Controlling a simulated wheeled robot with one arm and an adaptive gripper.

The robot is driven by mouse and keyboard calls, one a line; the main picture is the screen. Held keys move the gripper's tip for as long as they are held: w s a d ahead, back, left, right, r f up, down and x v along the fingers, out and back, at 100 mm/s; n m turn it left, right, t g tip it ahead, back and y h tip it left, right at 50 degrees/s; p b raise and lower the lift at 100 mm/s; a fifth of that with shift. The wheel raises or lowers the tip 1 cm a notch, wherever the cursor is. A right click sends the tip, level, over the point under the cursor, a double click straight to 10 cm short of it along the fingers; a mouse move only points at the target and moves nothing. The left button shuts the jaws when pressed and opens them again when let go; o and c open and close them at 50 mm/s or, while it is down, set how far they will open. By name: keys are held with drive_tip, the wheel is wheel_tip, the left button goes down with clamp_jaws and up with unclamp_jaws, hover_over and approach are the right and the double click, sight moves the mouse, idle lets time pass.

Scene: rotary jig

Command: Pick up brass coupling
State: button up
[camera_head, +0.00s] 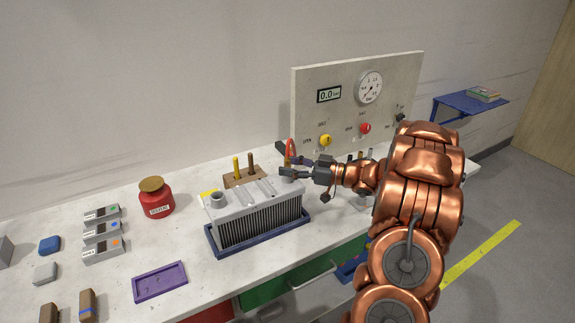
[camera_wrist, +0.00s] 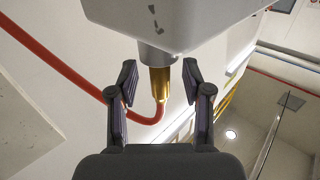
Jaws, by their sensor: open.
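The brass coupling (camera_wrist: 160,82) shows in the wrist view as a short gold cylinder at the end of a red hose (camera_wrist: 75,75). Its other end meets a grey port under the light grey end of the heat exchanger. My gripper (camera_wrist: 160,88) is open, with one dark finger on each side of the coupling and a gap on both sides. In the head view my gripper (camera_head: 284,162) is at the right end of the finned heat exchanger (camera_head: 255,210), where the red hose (camera_head: 291,148) shows. I cannot make out the coupling there.
The heat exchanger stands in a blue tray (camera_head: 216,246). A wooden block with pegs (camera_head: 243,178) is behind it, and a gauge panel (camera_head: 345,100) stands at the back. A red jar (camera_head: 156,199) and purple tray (camera_head: 160,282) are to the left. Bare bench lies between them.

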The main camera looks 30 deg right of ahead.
drive_tip(key=shift+w+a, duration=0.3)
drive_tip(key=shift+w, duration=0.05)
drive_tip(key=shift+c, duration=0.3)
clamp_jaws()
